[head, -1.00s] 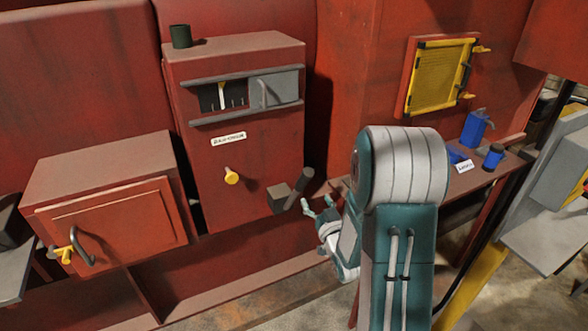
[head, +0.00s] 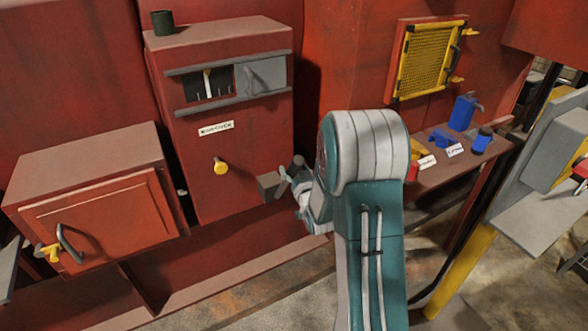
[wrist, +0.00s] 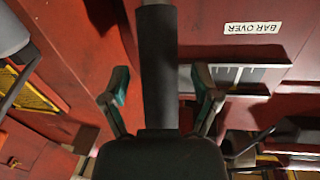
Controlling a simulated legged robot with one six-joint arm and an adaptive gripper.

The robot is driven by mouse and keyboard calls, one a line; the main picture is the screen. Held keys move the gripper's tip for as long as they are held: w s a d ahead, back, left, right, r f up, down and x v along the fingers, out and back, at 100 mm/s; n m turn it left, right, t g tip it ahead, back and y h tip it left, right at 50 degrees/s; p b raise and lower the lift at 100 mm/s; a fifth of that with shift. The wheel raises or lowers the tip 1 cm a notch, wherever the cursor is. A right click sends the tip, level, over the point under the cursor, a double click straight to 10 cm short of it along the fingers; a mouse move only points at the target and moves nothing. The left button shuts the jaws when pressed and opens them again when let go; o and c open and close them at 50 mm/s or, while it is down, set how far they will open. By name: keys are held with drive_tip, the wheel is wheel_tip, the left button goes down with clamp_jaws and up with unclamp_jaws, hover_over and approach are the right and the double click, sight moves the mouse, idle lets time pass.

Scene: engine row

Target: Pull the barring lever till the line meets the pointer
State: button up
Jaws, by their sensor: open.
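The barring lever's dark grip (wrist: 158,60) runs between my open fingers in the wrist view, with no clear contact. In the head view its block (head: 268,185) juts from the red cabinet's lower right, and my arm hides most of the lever. My gripper (head: 291,186) is at the lever; its fingers (wrist: 162,88) stand either side of the grip in the wrist view. The cabinet window (head: 195,88) shows a pale pointer (head: 208,82) above dark tick marks. I cannot tell which mark is the line. The wrist view shows part of a marked scale (wrist: 238,75), upside down.
A yellow knob (head: 221,168) sticks out of the cabinet (head: 235,155) left of the lever. A red box with a handled door (head: 105,220) is at left. A shelf (head: 440,180) with blue items (head: 462,112) is at right, below a yellow mesh panel (head: 430,58).

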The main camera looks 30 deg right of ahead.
drive_tip(key=shift+w, duration=0.1)
clamp_jaws()
drive_tip(key=shift+s+f, duration=0.35)
drive_tip(key=shift+s, duration=0.15)
unclamp_jaws()
drive_tip(key=s+a, duration=0.1)
drive_tip(key=s, duration=1)
drive_tip(key=shift+s+a+f, duration=0.25)
drive_tip(key=shift+s+a, duration=0.05)
drive_tip(key=shift+s, duration=0.1)
